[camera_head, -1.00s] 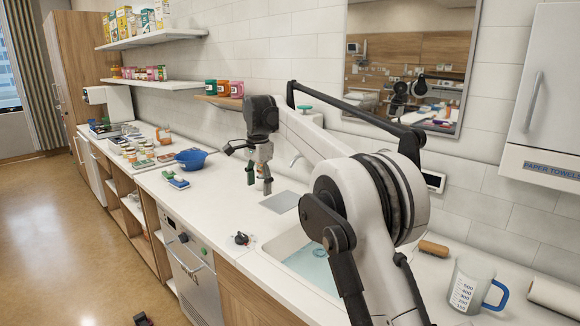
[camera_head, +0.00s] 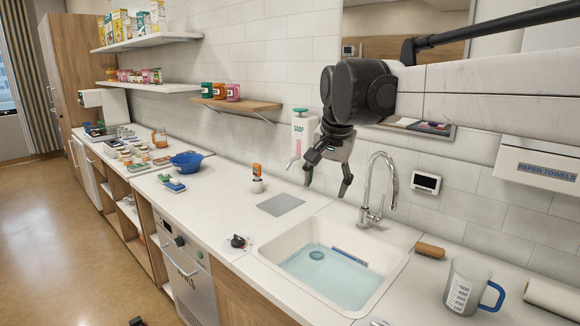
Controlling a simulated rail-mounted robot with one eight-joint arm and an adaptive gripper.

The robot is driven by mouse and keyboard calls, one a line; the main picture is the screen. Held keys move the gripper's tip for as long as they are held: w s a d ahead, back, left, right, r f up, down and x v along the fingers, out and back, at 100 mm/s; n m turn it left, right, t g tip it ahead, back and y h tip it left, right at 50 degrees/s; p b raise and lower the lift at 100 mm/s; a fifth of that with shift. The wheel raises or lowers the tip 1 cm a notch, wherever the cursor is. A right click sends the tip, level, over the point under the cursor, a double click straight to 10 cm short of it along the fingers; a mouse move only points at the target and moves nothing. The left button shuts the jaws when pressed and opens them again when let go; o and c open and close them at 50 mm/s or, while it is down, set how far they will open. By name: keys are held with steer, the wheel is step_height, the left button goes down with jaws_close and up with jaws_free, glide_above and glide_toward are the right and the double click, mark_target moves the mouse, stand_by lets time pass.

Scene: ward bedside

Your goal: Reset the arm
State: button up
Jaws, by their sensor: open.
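My gripper (camera_head: 326,184) hangs at the end of my arm, which reaches in from the right edge. Its fingers point down, spread apart, with nothing between them. It is above the back edge of the sink (camera_head: 290,245), in front of the tiled wall. The soap dispenser (camera_head: 301,135) on the wall is just left of it, and the curved faucet (camera_head: 376,185) is just right of it. From this view I cannot tell its exact distance to either.
On the counter stand an orange-topped bottle (camera_head: 257,180), a grey mat (camera_head: 279,204), a blue bowl (camera_head: 188,160) and a dark knob-like item (camera_head: 238,242). A measuring jug (camera_head: 468,285), a brush (camera_head: 430,250) and a paper roll (camera_head: 552,298) are at the right. A wooden shelf (camera_head: 245,104) holds jars.

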steer(key=s+d+f+n+t, duration=0.1)
steer(key=s+d+f, duration=0.3)
steer(key=s, duration=0.5)
steer(key=s+d+f+n+t, duration=0.1)
steer(key=s+d+f+n, duration=0.1)
steer(key=s+f, duration=0.4)
steer(key=s+d+f+n+t, duration=0.1)
steer(key=s+d+f, duration=0.4)
steer(key=s, duration=0.8)
steer(key=shift+s+d+n+h, duration=0.3)
steer(key=shift+d+n, duration=0.05)
steer(key=shift+n, duration=0.05)
